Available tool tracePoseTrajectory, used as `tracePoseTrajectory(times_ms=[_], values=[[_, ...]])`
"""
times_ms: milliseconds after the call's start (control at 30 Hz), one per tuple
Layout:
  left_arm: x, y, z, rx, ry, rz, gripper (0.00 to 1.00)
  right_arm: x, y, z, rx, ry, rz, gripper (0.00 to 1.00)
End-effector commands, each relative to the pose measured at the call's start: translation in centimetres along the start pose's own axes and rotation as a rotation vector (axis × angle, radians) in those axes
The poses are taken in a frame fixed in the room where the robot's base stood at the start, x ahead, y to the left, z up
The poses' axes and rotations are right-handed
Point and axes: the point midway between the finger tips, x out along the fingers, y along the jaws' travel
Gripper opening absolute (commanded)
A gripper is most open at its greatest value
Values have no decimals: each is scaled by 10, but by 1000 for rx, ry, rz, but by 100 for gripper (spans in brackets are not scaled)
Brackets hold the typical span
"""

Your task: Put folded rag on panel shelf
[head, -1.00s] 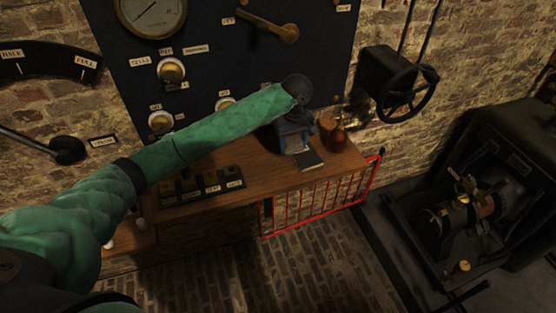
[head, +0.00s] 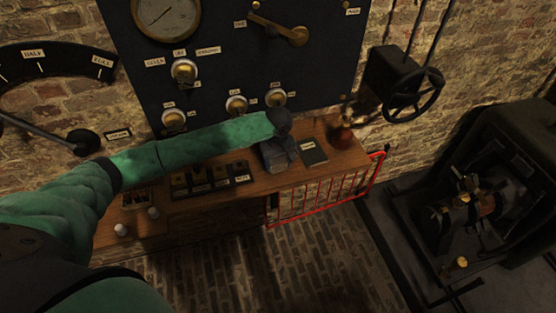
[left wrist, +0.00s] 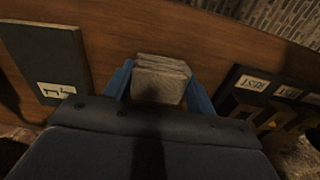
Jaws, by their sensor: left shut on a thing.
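The folded rag (left wrist: 160,75) is a small grey-beige stack of layers in the left wrist view. My left gripper (head: 281,160) is shut on it, with a blue finger on each side. The wooden panel shelf (head: 225,200) runs below the dark panel, and its brown top also fills the left wrist view (left wrist: 220,45). The gripper is over the shelf, between a dark labelled book and the labelled switches. I cannot tell whether the rag touches the wood. In the head view the hand hides the rag. My right gripper is not in view.
The dark book (head: 314,152) lies right of the gripper, with a red-brown bottle (head: 343,137) beyond it. Labelled switches (head: 210,180) stand to the left. A red railing (head: 325,192) is below the shelf, and a handwheel (head: 413,95) is on the wall at right.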

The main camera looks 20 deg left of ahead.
Motion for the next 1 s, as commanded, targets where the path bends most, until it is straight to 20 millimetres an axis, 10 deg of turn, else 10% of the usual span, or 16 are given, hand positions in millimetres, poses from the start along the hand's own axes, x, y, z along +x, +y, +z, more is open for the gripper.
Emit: tracePoseTrajectory(times_ms=[367,400,500,1000], values=[[3,0,0,1,0,1,34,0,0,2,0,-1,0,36],[3,0,0,1,0,1,60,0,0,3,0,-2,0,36],[3,0,0,1,0,1,78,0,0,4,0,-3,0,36],[-12,1,0,1,2,3,78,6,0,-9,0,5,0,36]])
